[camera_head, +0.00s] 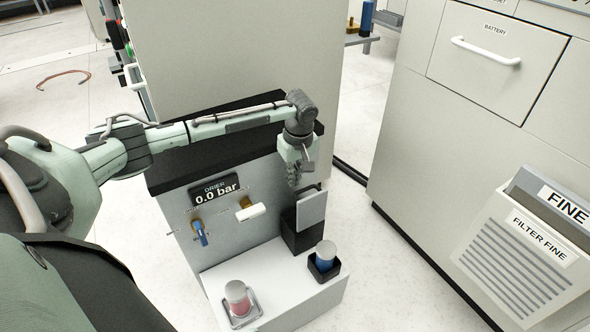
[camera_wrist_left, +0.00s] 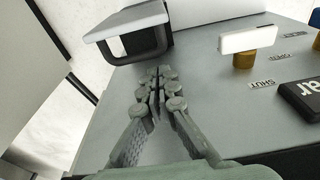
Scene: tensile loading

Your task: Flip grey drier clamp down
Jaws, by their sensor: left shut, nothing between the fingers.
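The grey drier clamp (camera_head: 312,210) is a flat grey plate on a dark block, at the right of the drier's front face in the head view. In the left wrist view the clamp (camera_wrist_left: 128,18) is at the top, with a dark looped handle (camera_wrist_left: 138,52) on its near side. My left gripper (camera_head: 293,182) is shut and empty, just above and beside the clamp's handle in the head view. Its fingertips (camera_wrist_left: 158,80) point toward the handle in the wrist view and look close to it. Whether they touch it I cannot tell. My right gripper is not in view.
The drier panel has a 0.0 bar display (camera_head: 214,189), a blue valve handle (camera_head: 201,232) and a white valve handle (camera_head: 251,212). A red-filled container (camera_head: 238,298) and a blue-filled one (camera_head: 325,256) stand on the ledge below. A large cabinet (camera_head: 430,150) stands to the right across bare floor.

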